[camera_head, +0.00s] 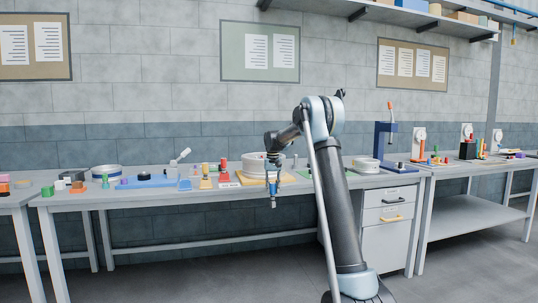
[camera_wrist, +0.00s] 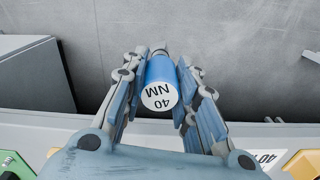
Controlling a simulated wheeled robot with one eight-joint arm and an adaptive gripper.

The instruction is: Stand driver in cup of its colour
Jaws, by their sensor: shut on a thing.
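My gripper (camera_head: 273,201) hangs in front of the bench's front edge and points down. In the wrist view my gripper (camera_wrist: 160,85) is shut on a blue driver (camera_wrist: 158,73), with its fingers on both sides of the handle. The driver's white end cap reads "40 NM" and faces the wrist camera; its far end is mostly hidden. On the bench, left of my gripper, stand a blue cup (camera_head: 185,185), a yellow-orange cup (camera_head: 206,182) and a red cup (camera_head: 224,176). Upright coloured pieces show at the yellow-orange and red ones. The blue cup's inside is not clear.
A large pale wheel (camera_head: 262,165) lies on the bench behind my gripper. A blue tray (camera_head: 150,181) lies left of the cups. A dark blue press (camera_head: 385,143) stands right of my arm. Below my gripper is open floor (camera_head: 240,265) in front of the bench.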

